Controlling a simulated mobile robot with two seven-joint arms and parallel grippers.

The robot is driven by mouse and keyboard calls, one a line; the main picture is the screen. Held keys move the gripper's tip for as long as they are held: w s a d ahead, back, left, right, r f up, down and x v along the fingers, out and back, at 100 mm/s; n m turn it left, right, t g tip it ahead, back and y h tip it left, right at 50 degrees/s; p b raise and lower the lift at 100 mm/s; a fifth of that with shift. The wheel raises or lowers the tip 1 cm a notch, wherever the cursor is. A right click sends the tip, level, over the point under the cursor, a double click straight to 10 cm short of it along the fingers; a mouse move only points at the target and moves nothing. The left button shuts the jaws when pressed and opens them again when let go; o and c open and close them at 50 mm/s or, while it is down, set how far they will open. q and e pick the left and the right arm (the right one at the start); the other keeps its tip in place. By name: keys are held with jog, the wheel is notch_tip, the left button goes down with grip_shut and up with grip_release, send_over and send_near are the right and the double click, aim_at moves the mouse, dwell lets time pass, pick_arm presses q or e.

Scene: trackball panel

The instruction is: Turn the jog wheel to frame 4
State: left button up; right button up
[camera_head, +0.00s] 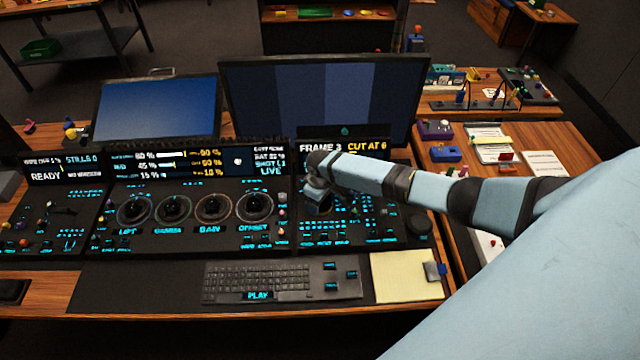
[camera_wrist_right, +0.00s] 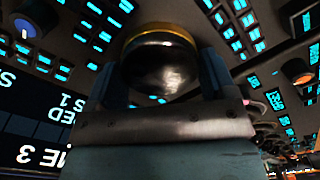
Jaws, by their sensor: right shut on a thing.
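The jog wheel is a dark, glossy round knob with a gold ring, seen close up in the right wrist view (camera_wrist_right: 158,62). My right gripper (camera_head: 318,194) is over the right-hand console section, and its two fingers stand on either side of the knob, shut on it. In the head view my gripper and wrist hide most of the wheel. The display (camera_head: 342,147) above it reads "FRAME 3" in white and "CUT AT 6" in yellow. My left gripper is not in view.
Four trackballs in rings (camera_head: 173,208) fill the middle console section, left of my gripper. A keyboard (camera_head: 283,281) and a yellow notepad (camera_head: 405,277) lie in front. Two monitors (camera_head: 322,100) stand behind. A side table (camera_head: 500,150) with small items is at right.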

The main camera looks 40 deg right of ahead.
jog(key=shift+r+m+p, duration=0.1)
jog(key=shift+m+p, duration=1.1)
jog(key=shift+m, duration=0.7)
